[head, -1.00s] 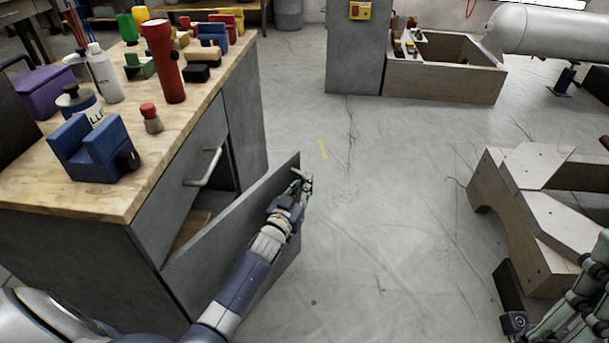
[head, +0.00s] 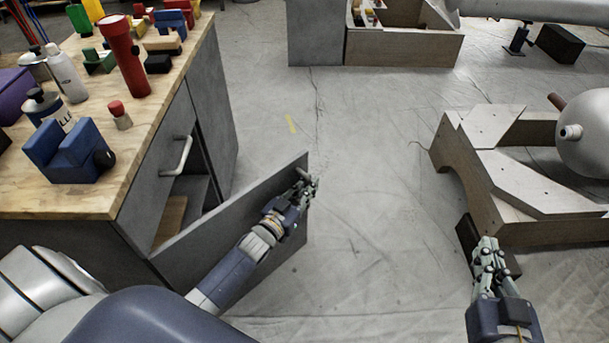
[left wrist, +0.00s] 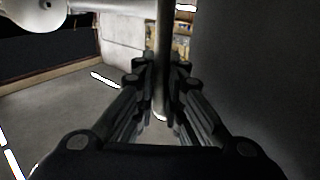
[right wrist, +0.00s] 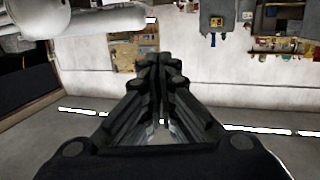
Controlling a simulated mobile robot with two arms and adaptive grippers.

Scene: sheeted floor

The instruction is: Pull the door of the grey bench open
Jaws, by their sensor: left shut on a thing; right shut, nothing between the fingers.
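The grey bench (head: 60,245) with a wooden top stands at the left in the head view. Its grey door (head: 240,213) is swung well out from the front, so the inside shelf (head: 172,218) shows. My left gripper (head: 308,184) is at the door's free edge, shut on the door handle (head: 303,174). In the left wrist view the handle (left wrist: 161,60) runs between the fingers, with the door's dark face (left wrist: 250,80) at the right. My right gripper (head: 488,246) is shut and empty over the floor at the right; the right wrist view shows its fingers (right wrist: 160,65) together.
A second handle (head: 178,157) is on the bench's other front panel. A wooden frame (head: 490,190) stands on the floor at the right, close to my right gripper. A wooden box (head: 400,50) stands at the back. The floor between is clear.

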